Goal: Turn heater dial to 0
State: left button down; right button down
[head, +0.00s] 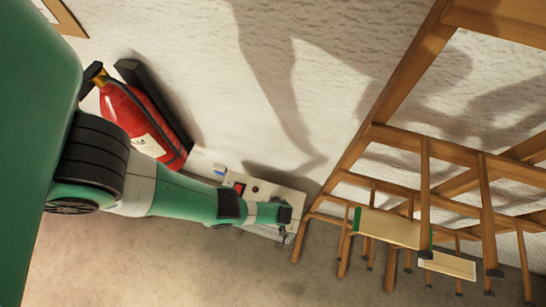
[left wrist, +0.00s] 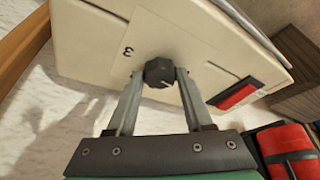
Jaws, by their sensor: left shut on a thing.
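The heater (left wrist: 95,30) is a cream box, and its dial (left wrist: 159,72) is a small dark many-sided knob in the left wrist view. My left gripper (left wrist: 161,78) has one finger on each side of the dial and is shut on it. A figure that looks like a 3 is printed beside the dial; I cannot make out a 0 or tell the dial's setting. In the head view the heater (head: 291,194) stands low against the wall, with my left arm across its front, and the dial is hidden there. My right gripper is not in view.
A red switch (left wrist: 237,95) sits on the heater beside the right finger. A red fire extinguisher (head: 134,115) hangs on the wall to the left. Wooden frames and stools (head: 388,228) stand close to the heater's right. Bare floor lies in front.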

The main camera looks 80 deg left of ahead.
pick_arm(q)
jog(key=shift+n+g, duration=0.4)
jog(key=shift+n, duration=0.6)
jog(key=shift+w, duration=0.1)
jog(key=shift+c, duration=1.5)
grip_release()
jog(key=p+v, duration=0.9)
jog(key=v, duration=0.2)
jog(key=shift+r+p, duration=0.3)
jog(key=shift+r, duration=0.05)
